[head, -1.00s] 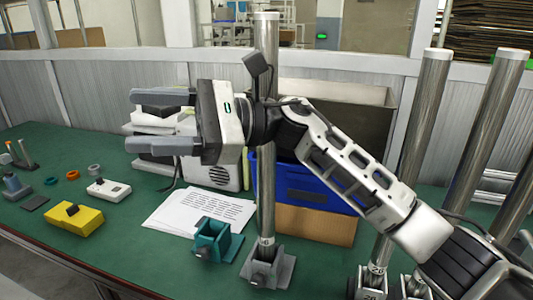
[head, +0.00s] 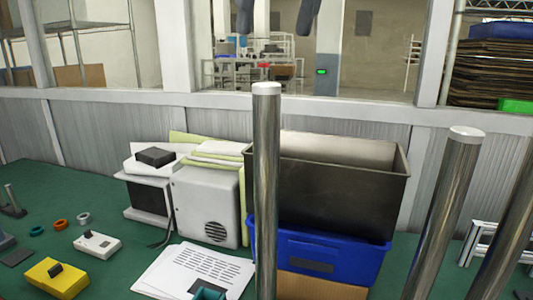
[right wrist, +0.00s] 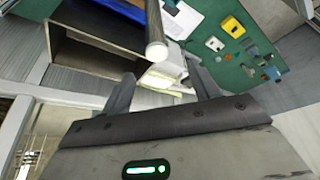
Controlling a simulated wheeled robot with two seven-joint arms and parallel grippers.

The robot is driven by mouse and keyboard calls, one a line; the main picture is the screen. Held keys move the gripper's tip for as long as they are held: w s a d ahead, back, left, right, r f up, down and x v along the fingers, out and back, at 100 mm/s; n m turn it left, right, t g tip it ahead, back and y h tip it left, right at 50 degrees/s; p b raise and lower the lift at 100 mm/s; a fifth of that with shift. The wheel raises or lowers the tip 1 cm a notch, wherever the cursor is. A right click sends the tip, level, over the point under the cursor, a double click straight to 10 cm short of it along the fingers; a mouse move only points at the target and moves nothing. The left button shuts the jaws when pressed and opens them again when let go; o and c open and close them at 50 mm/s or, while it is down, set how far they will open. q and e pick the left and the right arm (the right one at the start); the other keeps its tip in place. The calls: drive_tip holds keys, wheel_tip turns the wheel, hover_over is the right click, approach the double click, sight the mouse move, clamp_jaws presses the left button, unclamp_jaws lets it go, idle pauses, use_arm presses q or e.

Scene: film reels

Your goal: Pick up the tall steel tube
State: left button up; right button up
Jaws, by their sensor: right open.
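A tall steel tube (head: 266,180) with a pale cap stands upright in the middle of the head view; its lower end is out of frame. Only the two fingers of my right gripper (head: 273,32) show, at the top edge, pointing down. They are apart and empty, above the tube's top in the picture. In the right wrist view, the tube (right wrist: 154,25) has its capped end just past the fingertips of my open right gripper (right wrist: 160,68), roughly in line with the gap. I see no contact. My left gripper is not in view.
Two more steel tubes, one nearer (head: 440,215) and one at the right edge (head: 510,240), stand to the right. A black bin (head: 330,190) on a blue crate (head: 320,255) is behind the tube. A white boxy device (head: 205,200) and papers (head: 190,272) lie left.

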sight(264, 104)
drive_tip(key=x, duration=0.7)
drive_tip(key=shift+w+f, duration=0.1)
drive_tip(key=shift+f, duration=0.15)
drive_tip(key=x, duration=0.4)
drive_tip(key=shift+w+d+f, duration=0.25)
drive_tip(key=shift+w+f, duration=0.05)
drive_tip(key=shift+w, duration=0.1)
drive_tip(key=shift+w+a+f, duration=0.1)
drive_tip(key=shift+w+f, duration=0.05)
drive_tip(key=shift+f, duration=0.2)
clamp_jaws()
